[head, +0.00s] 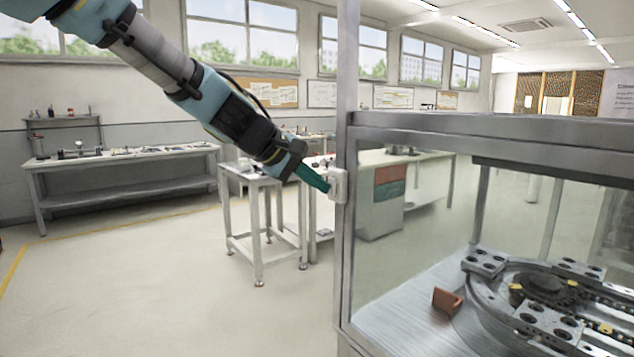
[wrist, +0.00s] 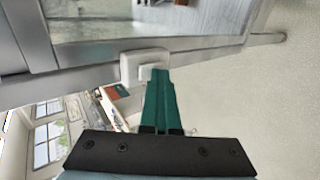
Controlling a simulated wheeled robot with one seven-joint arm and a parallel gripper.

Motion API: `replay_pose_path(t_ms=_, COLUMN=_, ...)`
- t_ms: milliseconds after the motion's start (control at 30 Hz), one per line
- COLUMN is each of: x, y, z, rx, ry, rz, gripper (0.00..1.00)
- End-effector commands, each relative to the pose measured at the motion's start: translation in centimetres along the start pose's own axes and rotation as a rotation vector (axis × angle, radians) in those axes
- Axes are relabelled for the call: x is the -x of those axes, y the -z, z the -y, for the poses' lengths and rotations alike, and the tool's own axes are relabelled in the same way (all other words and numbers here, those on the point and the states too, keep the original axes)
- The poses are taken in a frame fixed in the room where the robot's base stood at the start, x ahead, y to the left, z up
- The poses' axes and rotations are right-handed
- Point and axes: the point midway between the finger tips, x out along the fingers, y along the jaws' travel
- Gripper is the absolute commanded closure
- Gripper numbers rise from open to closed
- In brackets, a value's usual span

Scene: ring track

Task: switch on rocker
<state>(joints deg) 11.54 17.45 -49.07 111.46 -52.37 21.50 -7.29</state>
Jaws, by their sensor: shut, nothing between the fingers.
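The rocker switch is a small white box (head: 339,186) on the metal corner post of the glazed enclosure. It also shows in the wrist view (wrist: 144,66), with a small pale rocker (wrist: 146,72) on its face. My gripper (head: 327,189) has green fingers that are shut with nothing between them. Its fingertips are right at the switch, and in the wrist view the fingertips (wrist: 158,73) overlap the rocker's edge. I cannot tell whether they touch it or which way the rocker is tipped.
The enclosure's metal post (head: 347,80) and top rail (head: 480,130) stand close to my gripper. Inside are a ring track (head: 545,290) and a brown block (head: 447,301). A small metal table (head: 262,185) and a long workbench (head: 125,160) stand behind. The floor at left is clear.

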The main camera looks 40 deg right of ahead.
Motion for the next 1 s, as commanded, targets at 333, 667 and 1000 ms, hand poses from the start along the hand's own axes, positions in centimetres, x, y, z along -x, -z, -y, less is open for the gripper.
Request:
replay_pose_path(t_ms=333, x=-0.8, y=-0.6, z=0.6, rx=-0.003, ry=0.000, rz=0.011, gripper=1.00)
replay_pose_path(t_ms=667, x=-0.4, y=-0.7, z=0.1, rx=-0.002, ry=0.001, rz=0.015, gripper=1.00)
replay_pose_path(t_ms=1000, x=0.6, y=-0.7, z=-1.4, rx=-0.006, ry=-0.004, rz=0.012, gripper=1.00)
